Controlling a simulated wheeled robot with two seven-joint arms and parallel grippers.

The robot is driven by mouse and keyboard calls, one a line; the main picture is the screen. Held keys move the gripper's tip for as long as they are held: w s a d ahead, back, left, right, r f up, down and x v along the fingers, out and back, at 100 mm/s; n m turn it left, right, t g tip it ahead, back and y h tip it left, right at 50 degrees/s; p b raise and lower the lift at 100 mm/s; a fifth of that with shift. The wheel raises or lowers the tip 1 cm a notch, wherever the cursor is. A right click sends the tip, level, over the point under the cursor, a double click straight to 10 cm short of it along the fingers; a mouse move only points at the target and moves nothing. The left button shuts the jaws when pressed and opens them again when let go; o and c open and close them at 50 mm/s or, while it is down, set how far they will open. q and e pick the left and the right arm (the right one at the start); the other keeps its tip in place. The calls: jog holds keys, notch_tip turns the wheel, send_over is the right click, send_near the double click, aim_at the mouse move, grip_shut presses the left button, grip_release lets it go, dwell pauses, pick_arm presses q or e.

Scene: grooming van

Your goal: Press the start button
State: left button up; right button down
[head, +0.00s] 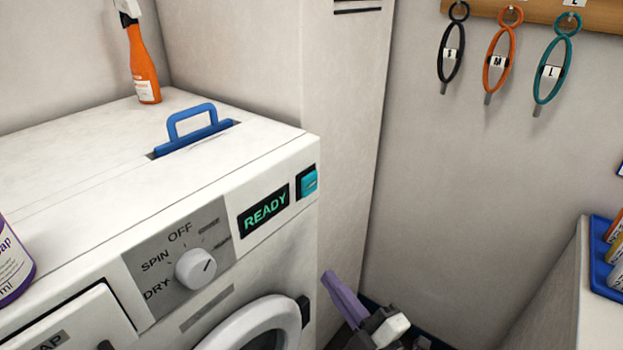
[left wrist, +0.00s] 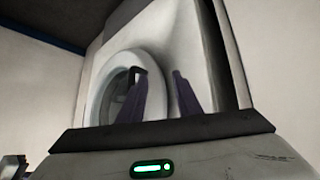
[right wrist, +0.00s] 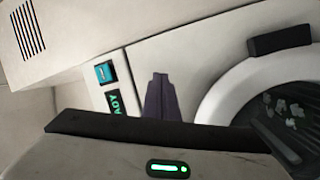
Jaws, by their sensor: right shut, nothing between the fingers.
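The teal start button (head: 309,182) sits at the right end of the washer's front panel, beside the display (head: 264,211) reading READY. The button also shows in the right wrist view (right wrist: 106,73), left of my fingers. My right gripper (head: 328,277) is shut and empty, its purple fingers together, below and slightly right of the button in the head view and apart from it. Its closed tips show in the right wrist view (right wrist: 160,76). My left gripper (left wrist: 158,74) is open and empty, with the round door behind it; it is outside the head view.
The washer (head: 90,140) carries a blue handle (head: 192,127) and an orange spray bottle (head: 143,70) on top. The panel has a white dial (head: 195,268). A round door (head: 262,322) lies below. Grooming loops (head: 498,62) hang on the wall; a blue tray (head: 600,262) is at right.

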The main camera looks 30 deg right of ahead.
jog(key=d+r+n+t, duration=0.3)
jog(key=r, duration=0.4)
jog(key=s+d+r+n+t+h+p, duration=0.1)
jog(key=d+r+n+t, duration=0.2)
jog(key=r, duration=0.5)
jog(key=shift+r+n+t, duration=0.2)
jog(key=shift+n+t, duration=0.1)
jog(key=shift+n, duration=0.2)
jog(key=shift+s, duration=0.1)
jog(key=shift+h, duration=0.4)
jog(key=b, duration=0.2)
send_near(309, 184)
jog(key=w+d+r, duration=0.2)
jog(key=w+r, duration=0.1)
jog(key=r, duration=0.2)
jog(key=shift+w+f, duration=0.1)
